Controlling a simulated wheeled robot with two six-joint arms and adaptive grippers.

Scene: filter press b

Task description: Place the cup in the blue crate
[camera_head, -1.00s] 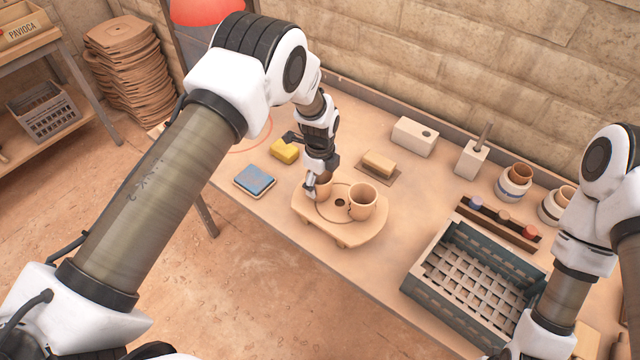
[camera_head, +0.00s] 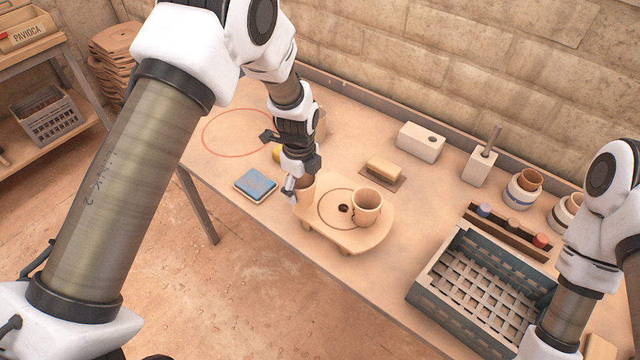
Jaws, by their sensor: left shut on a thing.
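My left gripper (camera_head: 293,190) is shut on a tan cup (camera_head: 306,187) at the left end of a wooden board with short feet (camera_head: 370,238). The gripper partly hides this cup, and I cannot tell whether it is clear of the board. A second tan cup with a handle (camera_head: 367,206) stands upright on the board, to the right of a dark round hole. The grey-blue crate (camera_head: 440,312) with a lattice floor stands at the right and looks empty. My right arm is at the right edge; its gripper is out of view.
A blue pad (camera_head: 255,184) lies left of the board. A brush-like block (camera_head: 383,168), a white block (camera_head: 420,142) and a holder with a stick (camera_head: 479,166) stand behind. A rack of coloured jars (camera_head: 510,232) sits behind the crate. Bare table separates board and crate.

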